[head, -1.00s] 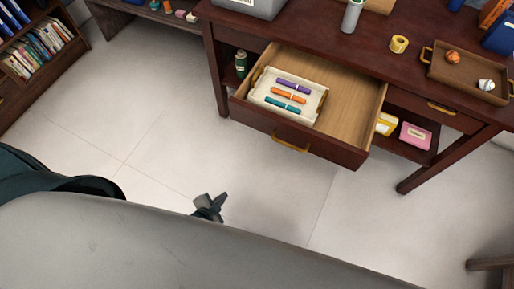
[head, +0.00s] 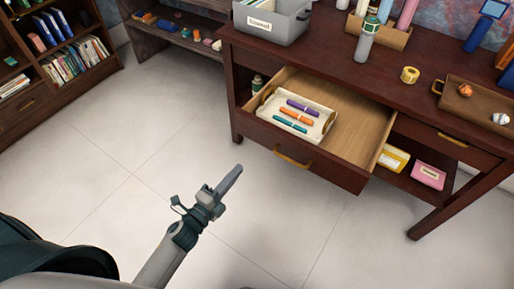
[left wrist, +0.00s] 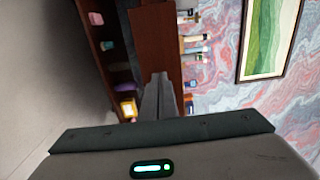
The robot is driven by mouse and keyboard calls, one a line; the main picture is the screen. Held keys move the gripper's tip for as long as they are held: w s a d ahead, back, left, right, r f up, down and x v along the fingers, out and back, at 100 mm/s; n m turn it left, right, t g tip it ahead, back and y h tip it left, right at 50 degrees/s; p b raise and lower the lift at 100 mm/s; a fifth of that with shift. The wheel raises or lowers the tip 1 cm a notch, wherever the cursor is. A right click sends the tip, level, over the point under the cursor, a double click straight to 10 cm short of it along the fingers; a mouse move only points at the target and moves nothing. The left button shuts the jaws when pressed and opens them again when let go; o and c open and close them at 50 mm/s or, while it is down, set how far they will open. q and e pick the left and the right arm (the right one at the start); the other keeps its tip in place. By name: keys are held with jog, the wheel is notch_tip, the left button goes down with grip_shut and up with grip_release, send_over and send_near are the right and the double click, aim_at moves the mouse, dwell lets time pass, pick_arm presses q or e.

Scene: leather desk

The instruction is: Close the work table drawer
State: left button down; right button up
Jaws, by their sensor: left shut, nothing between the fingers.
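The work table (head: 310,50) is dark red-brown wood. Its left drawer (head: 322,168) is pulled well out, with a brass handle (head: 292,157) on its front. Inside the drawer, at its left, a cream tray (head: 327,122) holds purple, orange and teal markers. My left gripper (head: 239,169) is shut and empty, in front of and to the left of the drawer front, apart from it. In the left wrist view its fingers (left wrist: 158,95) are together, pointing toward wooden furniture. My right gripper is not in view.
A grey bin (head: 270,24), a bottle (head: 366,38), a tape roll (head: 409,75) and a brown tray (head: 470,100) stand on the tabletop. Yellow and pink boxes (head: 428,176) sit on the lower shelf. A bookcase (head: 60,60) is at left. The floor before the drawer is clear.

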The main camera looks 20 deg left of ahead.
aim_at(266, 137)
pick_arm(q)
jog(key=shift+w, duration=0.1)
